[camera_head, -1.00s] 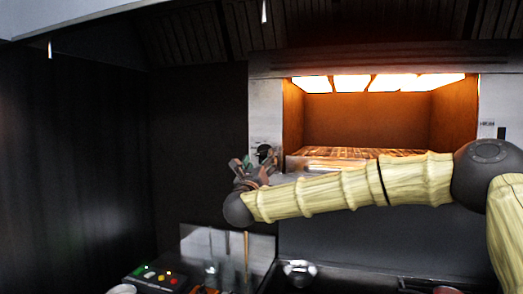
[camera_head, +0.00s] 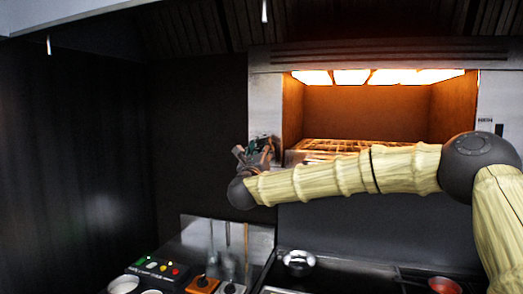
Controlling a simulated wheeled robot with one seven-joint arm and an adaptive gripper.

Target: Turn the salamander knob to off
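The salamander (camera_head: 264,95) hangs on the back wall, with its heating elements (camera_head: 350,77) glowing orange-white and a rack (camera_head: 325,147) inside. My gripper (camera_head: 260,147) is at the lower part of its left steel front panel, where the black knob showed earlier. The gripper now covers that spot, so I cannot make out the knob or its pointer. The fingers are small and dark here, and I cannot tell whether they touch the knob or are open or shut.
My arm spans the salamander's lower front. Below are a control box with coloured buttons (camera_head: 158,267), an orange block (camera_head: 202,284), a steel bowl (camera_head: 299,263) and a red pan (camera_head: 445,286). A dark wall (camera_head: 70,160) stands at left, with free air before it.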

